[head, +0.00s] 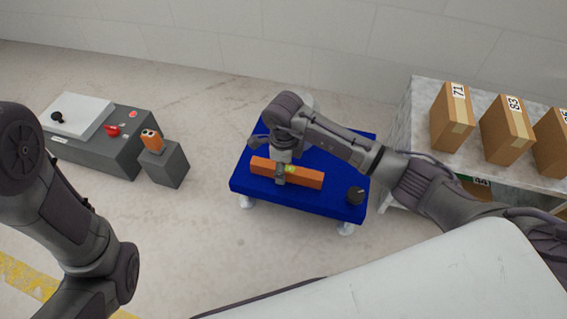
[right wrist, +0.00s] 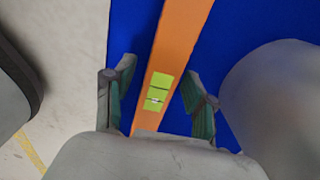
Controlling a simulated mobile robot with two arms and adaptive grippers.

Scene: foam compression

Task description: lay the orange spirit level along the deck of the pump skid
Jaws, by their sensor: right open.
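The orange spirit level (head: 307,178) lies lengthwise on the blue deck (head: 336,190) of the pump skid, roughly along its front edge. Its yellow-green vial window shows in the middle. My right gripper (head: 282,180) is over the level's middle, pointing down. In the right wrist view the open fingers (right wrist: 160,78) stand on either side of the level (right wrist: 177,45), with gaps visible beside it. The near part of the level is hidden by the gripper body. My left arm shows at the left of the head view, but its gripper is out of frame.
A black knob (head: 355,195) stands at the deck's right corner. A shelf (head: 425,105) with cartons (head: 452,118) is at right. A grey control box (head: 100,140) and a small pedestal (head: 166,167) are at left.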

